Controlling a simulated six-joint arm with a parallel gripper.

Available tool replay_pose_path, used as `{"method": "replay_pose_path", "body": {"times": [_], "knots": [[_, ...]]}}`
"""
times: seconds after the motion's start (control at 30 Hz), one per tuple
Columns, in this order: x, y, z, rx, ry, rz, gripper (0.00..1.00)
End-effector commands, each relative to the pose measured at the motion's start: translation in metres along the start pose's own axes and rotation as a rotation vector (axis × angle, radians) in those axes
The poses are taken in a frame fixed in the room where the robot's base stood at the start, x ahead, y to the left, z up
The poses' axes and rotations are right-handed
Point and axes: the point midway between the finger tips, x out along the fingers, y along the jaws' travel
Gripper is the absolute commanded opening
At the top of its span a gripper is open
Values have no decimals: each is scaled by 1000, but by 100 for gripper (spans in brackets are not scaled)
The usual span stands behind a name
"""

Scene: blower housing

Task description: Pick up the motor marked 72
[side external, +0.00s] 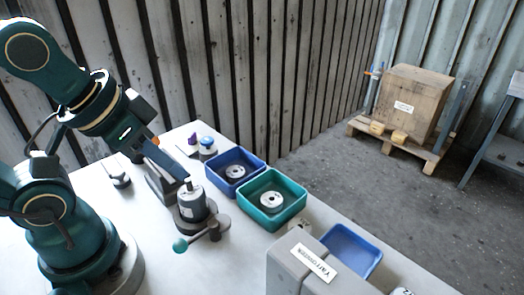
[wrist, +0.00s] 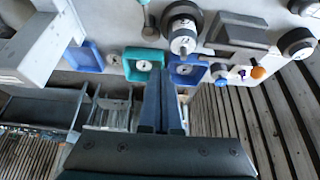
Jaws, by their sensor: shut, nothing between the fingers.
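A grey cylindrical motor (side external: 191,204) stands upright in a dark round fixture with a teal-knobbed lever in the side view. In the wrist view its pale end face (wrist: 183,44) carries a mark too small to read surely. A labelled round part (side external: 402,291) is cut off at the bottom edge of the side view; its mark is only partly visible. I cannot tell which is marked 72. My gripper (side external: 184,177) is shut and empty, its fingertips close to the motor's top in the side view. It also shows in the wrist view (wrist: 164,75), apart from the motor.
A blue bin (side external: 258,157) and a teal bin (side external: 298,208) each hold a round part. Another blue bin (side external: 375,247) looks empty. A grey labelled box (side external: 285,268) stands at the front. Small knobbed parts (side external: 207,147) lie at the back.

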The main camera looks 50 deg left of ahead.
Motion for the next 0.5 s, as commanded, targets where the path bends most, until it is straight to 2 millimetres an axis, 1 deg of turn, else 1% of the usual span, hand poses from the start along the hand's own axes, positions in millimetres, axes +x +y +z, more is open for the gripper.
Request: {"method": "replay_pose_path", "body": {"times": [0.23, 0.27, 0.3, 0.37, 0.4, 0.47, 0.5], "knots": [[0, 0, 0, 4, -1, 0, 0], [0, 0, 0, 4, -1, 0, 8], [0, 0, 0, 4, -1, 0, 23], [0, 0, 0, 5, -1, 0, 46], [0, 0, 0, 5, -1, 0, 61], [0, 0, 0, 5, -2, 0, 84], [0, 0, 0, 5, -2, 0, 99]]}}
